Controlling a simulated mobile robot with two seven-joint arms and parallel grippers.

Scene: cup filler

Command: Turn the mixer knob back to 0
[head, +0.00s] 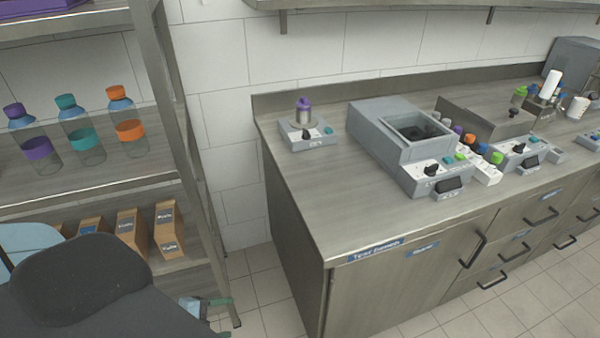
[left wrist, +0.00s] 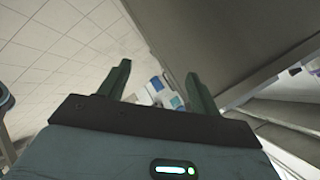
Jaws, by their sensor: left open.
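A small grey device (head: 308,143) with a black knob (head: 306,134) stands at the left end of the counter, a purple-capped vessel (head: 303,111) on top. It looks like the mixer, but its label and the knob's setting are too small to read. Other black knobs sit on the larger grey machine (head: 431,170) and on a unit further right (head: 519,147). My left gripper (head: 212,303) is low at the front left, well below and apart from the counter. In the left wrist view its fingers (left wrist: 157,74) are spread, with nothing held between them. My right gripper is not in view.
A shelf rack at left holds several bottles (head: 78,137) and brown boxes (head: 168,230). Its metal post (head: 178,110) stands between it and the counter (head: 300,190). The counter's front left is clear. Drawer handles (head: 473,250) stick out below, above open tiled floor.

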